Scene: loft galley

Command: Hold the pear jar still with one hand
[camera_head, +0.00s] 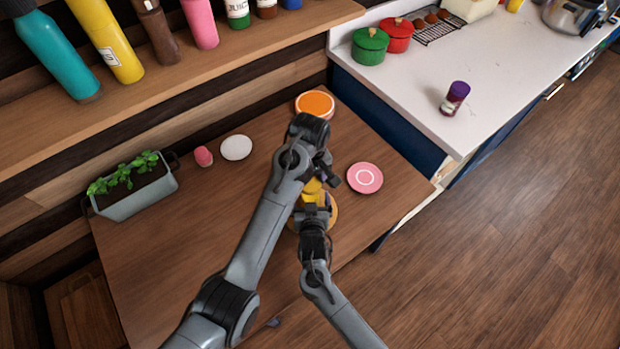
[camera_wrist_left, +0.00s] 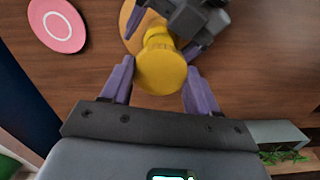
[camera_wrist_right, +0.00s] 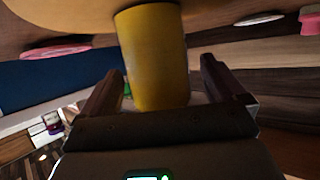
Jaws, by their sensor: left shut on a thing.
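The yellow pear jar (camera_head: 312,187) stands on a round wooden board (camera_head: 333,217), partly hidden by my grippers in the head view. In the left wrist view, the jar's round yellow top (camera_wrist_left: 160,72) sits between the purple fingers of my left gripper (camera_wrist_left: 160,80), which is shut on it. My right gripper (camera_wrist_right: 163,75) comes in low from the near side. Its fingers are apart, with the yellow jar side (camera_wrist_right: 155,55) between or just beyond them and a gap visible at the right finger. It also shows in the left wrist view (camera_wrist_left: 195,18).
A pink plate (camera_head: 365,178) lies right of the jar, an orange-topped round item (camera_head: 315,104) behind it. A white disc (camera_head: 236,148), a small pink item (camera_head: 203,156) and a planter (camera_head: 135,187) stand left. A white counter (camera_head: 490,90) is at right. The table's left front is clear.

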